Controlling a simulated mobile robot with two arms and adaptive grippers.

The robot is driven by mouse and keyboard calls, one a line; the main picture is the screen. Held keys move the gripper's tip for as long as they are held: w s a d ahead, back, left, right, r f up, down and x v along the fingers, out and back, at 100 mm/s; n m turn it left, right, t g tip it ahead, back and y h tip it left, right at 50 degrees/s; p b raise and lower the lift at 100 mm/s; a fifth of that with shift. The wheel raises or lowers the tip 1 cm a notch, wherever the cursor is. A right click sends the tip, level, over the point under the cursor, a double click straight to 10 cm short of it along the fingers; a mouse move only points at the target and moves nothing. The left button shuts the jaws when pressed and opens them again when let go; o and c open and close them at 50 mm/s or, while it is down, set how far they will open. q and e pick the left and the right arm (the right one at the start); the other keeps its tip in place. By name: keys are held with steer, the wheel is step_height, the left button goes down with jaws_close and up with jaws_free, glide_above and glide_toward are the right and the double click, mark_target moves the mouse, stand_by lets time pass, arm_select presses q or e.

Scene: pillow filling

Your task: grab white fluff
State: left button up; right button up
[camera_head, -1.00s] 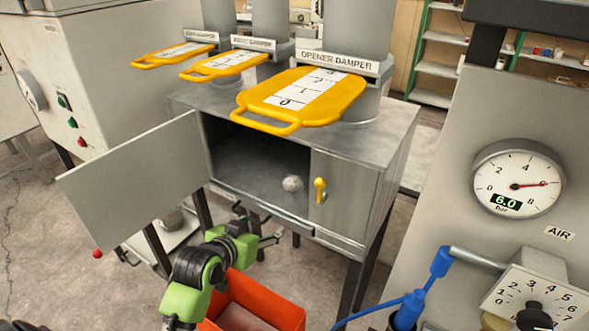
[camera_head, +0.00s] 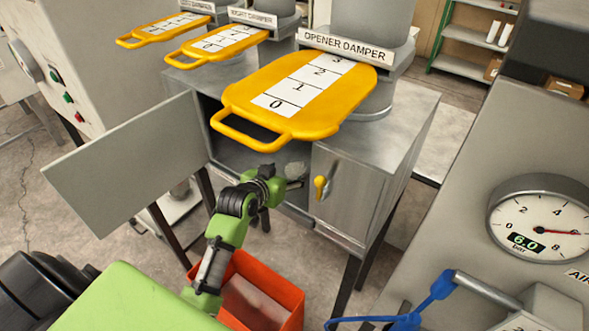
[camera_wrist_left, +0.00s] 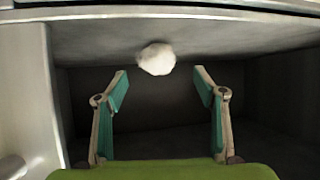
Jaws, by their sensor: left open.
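The white fluff (camera_head: 297,169) is a small pale ball inside the open metal cabinet (camera_head: 375,185), near the edge of its closed right part. In the left wrist view the fluff (camera_wrist_left: 157,58) shows just beyond the fingertips, centred between them and apart from both. My left gripper (camera_head: 285,180) is at the cabinet's opening, close to the fluff and partly covering the view of it. In the left wrist view the left gripper (camera_wrist_left: 160,72) has its fingers spread, with nothing between them. My right gripper is not seen.
The open cabinet door (camera_head: 125,170) stands out to the left. A yellow handle (camera_head: 320,187) is on the cabinet's right front. The yellow opener damper plate (camera_head: 290,105) overhangs the opening. An orange-red bin (camera_head: 290,300) is below. A gauge panel (camera_head: 470,190) stands at the right.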

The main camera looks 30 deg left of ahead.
mark_target(291, 171)
arm_select(q)
steer(key=shift+w+f, duration=0.25)
steer(key=shift+w, duration=0.3)
steer(key=shift+w+f+p, duration=0.1)
steer(key=shift+w+p, duration=0.25)
steer(key=shift+p, duration=0.15)
steer(key=p+x, duration=0.1)
steer(key=x, duration=0.2)
steer(key=shift+f, duration=0.15)
steer(key=shift+w+f, duration=0.35)
steer(key=shift+w, duration=0.15)
steer(key=shift+s, duration=0.1)
steer(key=shift+c, duration=0.7)
steer(key=c, duration=0.9)
